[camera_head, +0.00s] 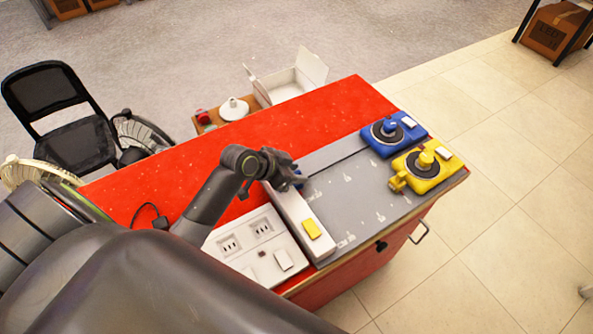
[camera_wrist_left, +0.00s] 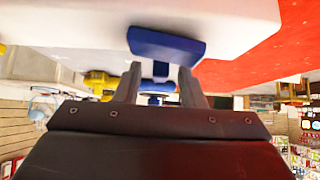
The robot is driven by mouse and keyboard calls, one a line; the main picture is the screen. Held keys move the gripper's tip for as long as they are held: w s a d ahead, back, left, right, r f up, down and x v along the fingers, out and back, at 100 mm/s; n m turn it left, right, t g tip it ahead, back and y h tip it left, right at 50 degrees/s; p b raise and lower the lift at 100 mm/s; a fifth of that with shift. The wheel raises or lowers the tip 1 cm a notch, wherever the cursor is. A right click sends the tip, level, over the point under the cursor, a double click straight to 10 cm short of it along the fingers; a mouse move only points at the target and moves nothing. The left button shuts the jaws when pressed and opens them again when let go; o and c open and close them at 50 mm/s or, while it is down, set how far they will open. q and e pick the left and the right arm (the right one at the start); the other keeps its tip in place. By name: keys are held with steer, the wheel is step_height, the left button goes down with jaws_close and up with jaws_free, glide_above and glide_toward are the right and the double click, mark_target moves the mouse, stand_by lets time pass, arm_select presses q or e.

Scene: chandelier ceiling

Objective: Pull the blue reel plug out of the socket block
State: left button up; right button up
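The blue plug (camera_head: 299,181) sits at the far end of the white socket block (camera_head: 290,207), partly hidden by my left gripper (camera_head: 291,168). In the left wrist view the blue plug (camera_wrist_left: 166,44) lies against the white block (camera_wrist_left: 90,22). There my left gripper (camera_wrist_left: 160,74) has its fingers apart, one on each side of the plug's narrow blue stem, with gaps visible. My right gripper is not in view.
A yellow plug (camera_head: 311,229) sits at the block's near end. A yellow reel (camera_head: 424,181) stands beside the blue one. A white socket panel (camera_head: 236,258) lies left of the block. The red tabletop (camera_head: 340,97) is clear behind. An open white box (camera_head: 293,83) stands beyond.

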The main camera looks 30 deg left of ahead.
arm_select(q)
steer(key=shift+w+d+f, duration=0.15)
steer(key=shift+w+f, duration=0.05)
steer(key=shift+f, duration=0.05)
jaws_close()
stand_by(0.3)
